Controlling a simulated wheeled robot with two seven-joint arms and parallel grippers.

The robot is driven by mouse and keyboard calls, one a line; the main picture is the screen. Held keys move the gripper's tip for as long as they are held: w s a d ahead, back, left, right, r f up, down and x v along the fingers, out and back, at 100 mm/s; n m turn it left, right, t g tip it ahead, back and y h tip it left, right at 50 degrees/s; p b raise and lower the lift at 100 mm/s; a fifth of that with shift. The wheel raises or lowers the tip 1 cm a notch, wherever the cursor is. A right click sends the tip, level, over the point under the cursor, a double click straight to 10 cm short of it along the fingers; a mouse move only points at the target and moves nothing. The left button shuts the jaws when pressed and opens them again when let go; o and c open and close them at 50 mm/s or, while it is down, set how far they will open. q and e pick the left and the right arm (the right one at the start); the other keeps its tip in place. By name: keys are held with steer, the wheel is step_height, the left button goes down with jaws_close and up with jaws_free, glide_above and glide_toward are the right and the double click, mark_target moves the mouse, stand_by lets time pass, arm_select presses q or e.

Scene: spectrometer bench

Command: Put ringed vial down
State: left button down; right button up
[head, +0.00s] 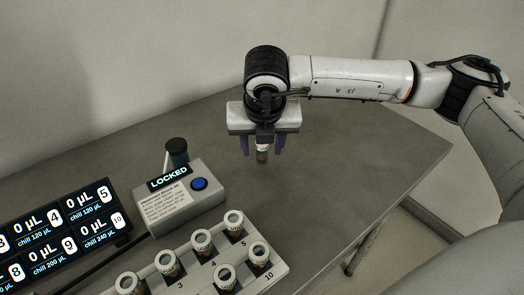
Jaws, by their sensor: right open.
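A small vial (262,155) with a brown lower part and a pale, marked upper part is upright below my right gripper (263,146). The gripper points down over the bare bench, its two purple fingers apart on either side of the vial, with a gap to each. The gripper body hides the vial's top, and I cannot make out a ring on it. The vial's base seems to be at the bench top. My left gripper is not in view.
A white rack (203,268) with several capped vials stands at the front. The bench (330,185) is clear to the right.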

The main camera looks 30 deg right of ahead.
steer(key=shift+c, duration=0.4)
jaws_close()
steer(key=shift+r, duration=0.15)
